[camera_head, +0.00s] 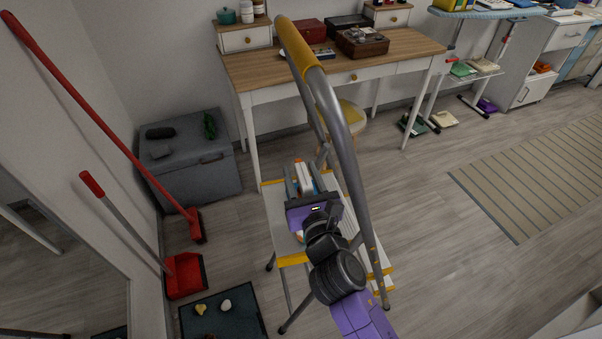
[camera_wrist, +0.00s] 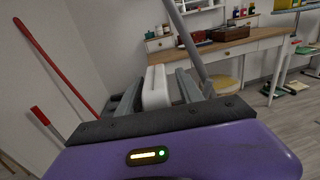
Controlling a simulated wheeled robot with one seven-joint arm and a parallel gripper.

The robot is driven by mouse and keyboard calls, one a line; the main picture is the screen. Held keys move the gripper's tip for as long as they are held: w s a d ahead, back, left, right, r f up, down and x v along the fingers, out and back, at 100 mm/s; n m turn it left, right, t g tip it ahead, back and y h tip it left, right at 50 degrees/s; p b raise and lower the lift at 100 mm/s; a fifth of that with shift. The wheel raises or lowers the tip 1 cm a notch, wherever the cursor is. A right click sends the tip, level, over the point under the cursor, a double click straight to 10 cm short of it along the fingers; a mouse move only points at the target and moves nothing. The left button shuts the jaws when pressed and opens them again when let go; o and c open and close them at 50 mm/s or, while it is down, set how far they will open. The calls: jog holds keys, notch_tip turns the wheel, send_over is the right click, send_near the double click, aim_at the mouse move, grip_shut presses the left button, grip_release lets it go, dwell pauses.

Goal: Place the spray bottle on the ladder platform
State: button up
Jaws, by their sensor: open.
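The ladder (camera_head: 278,215) is a step stool with a pale platform, yellow edges and a grey hoop rail with a yellow top. My gripper (camera_head: 304,178) is over the platform. A white object with orange and blue parts, apparently the spray bottle (camera_head: 303,172), is between its fingers. In the wrist view the white body of the bottle (camera_wrist: 156,88) shows between the two grey fingers of my gripper (camera_wrist: 158,92), which are open around it. The gripper hides the bottle's lower part, so I cannot tell for certain whether it rests on the platform.
The ladder's rail (camera_head: 345,145) rises close beside my arm. A wooden-topped desk (camera_head: 345,65) with boxes stands behind. A grey chest (camera_head: 195,170), a red broom (camera_head: 195,225) and a red dustpan (camera_head: 186,275) are at left. The floor at right is clear around a striped rug (camera_head: 540,185).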

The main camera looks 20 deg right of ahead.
jog(key=shift+r, duration=0.2)
jog(key=s+a, duration=0.1)
jog(key=s, duration=1.1)
jog(key=shift+a+b, duration=0.25)
jog(key=shift+b, duration=0.2)
jog(key=s+f+m+g+y, duration=0.1)
jog(key=s+f+m, duration=0.2)
jog(key=s+m, duration=0.5)
jog(key=s+f+m+g+y, duration=0.1)
jog(key=s+f+m, duration=0.2)
jog(key=s+m, duration=0.45)
jog(key=s+d+r+m, duration=0.1)
jog(key=s+r+m, duration=0.1)
jog(key=s+m, duration=0.5)
jog(key=s+d+r+m+g, duration=0.1)
jog(key=s+d+r+m, duration=0.1)
jog(key=s+m, duration=0.5)
jog(key=r+m, duration=0.1)
jog(key=m, duration=0.4)
